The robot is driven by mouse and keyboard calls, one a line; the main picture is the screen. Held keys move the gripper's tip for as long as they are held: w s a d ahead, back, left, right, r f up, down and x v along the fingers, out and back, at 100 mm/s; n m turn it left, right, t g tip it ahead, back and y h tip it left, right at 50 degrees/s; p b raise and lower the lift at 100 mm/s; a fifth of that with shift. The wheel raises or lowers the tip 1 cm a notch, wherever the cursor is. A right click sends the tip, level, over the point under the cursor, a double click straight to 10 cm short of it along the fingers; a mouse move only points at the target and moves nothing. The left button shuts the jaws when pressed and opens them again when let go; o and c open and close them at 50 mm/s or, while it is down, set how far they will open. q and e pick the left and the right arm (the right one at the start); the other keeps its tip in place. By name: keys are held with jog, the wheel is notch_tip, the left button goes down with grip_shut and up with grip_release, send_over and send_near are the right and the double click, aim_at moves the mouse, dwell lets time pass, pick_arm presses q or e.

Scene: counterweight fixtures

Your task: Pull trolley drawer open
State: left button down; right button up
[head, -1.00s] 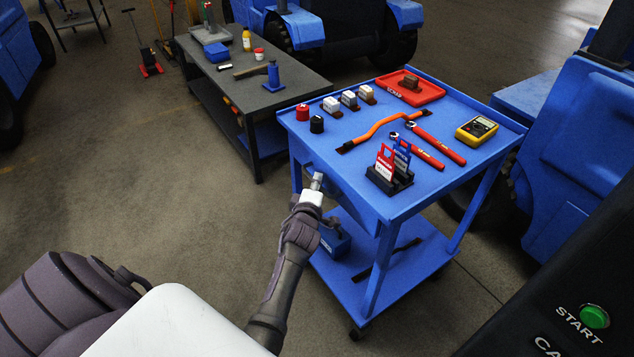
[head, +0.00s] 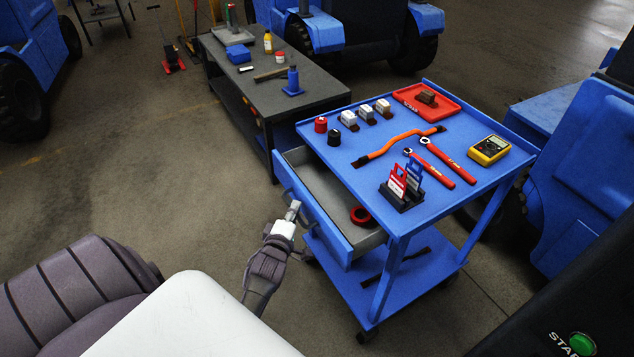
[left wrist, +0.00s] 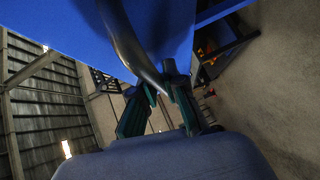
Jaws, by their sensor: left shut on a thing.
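The blue trolley (head: 452,120) stands right of centre in the head view. Its drawer (head: 330,226) is pulled partly out toward me, and its grey inside shows with a red ring (head: 360,215) in it. My left gripper (head: 293,210) is at the drawer's front face, shut on the drawer handle. In the left wrist view the curved grey handle (left wrist: 136,50) runs between the dark fingers (left wrist: 160,100), with the blue drawer front (left wrist: 70,22) beside it. My right gripper is not in view.
On the trolley top are an orange-handled bar (head: 395,143), red wrenches (head: 448,162), a yellow multimeter (head: 489,149), a red tray (head: 440,106) and a tag stand (head: 402,194). A dark workbench (head: 300,92) stands behind left. The floor left of the drawer is clear.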

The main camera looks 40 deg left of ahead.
pick_arm(q)
jog(key=s+a+p, duration=0.2)
jog(key=s+a, duration=0.1)
jog(key=s, duration=0.4)
jog(key=s+a+p, duration=0.1)
jog(key=s+a, duration=0.2)
jog(key=s, duration=0.4)
jog(key=shift+p, duration=0.4)
jog(key=c, duration=1.5)
grip_release()
jog(key=shift+d, duration=0.1)
jog(key=v, duration=1.2)
